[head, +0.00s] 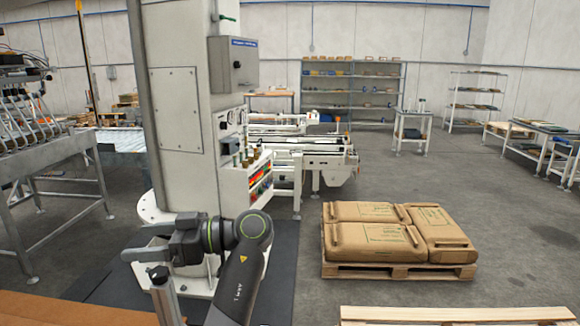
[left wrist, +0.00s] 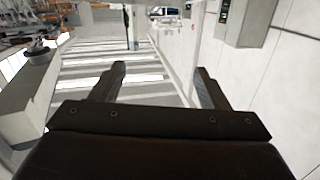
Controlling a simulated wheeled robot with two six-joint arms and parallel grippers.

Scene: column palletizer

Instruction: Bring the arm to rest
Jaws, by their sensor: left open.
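My left gripper (head: 136,243) is at the lower left of the head view, in front of the foot of the pale column (head: 181,110). Its jaws are apart, pointing left, with nothing between them. In the left wrist view the two fingers of the left gripper (left wrist: 160,72) stand wide apart, with only floor and distant equipment beyond. My dark left arm rises from the bottom edge to the gripper. My right gripper is in neither view.
Brown sacks (head: 375,233) lie on a wooden pallet (head: 398,271) at the right. Another pallet (head: 455,315) shows at the bottom right edge. A roller conveyor (head: 88,140) stands at the left. A grey control box (head: 233,64) juts from the column. Open floor lies right of the sacks.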

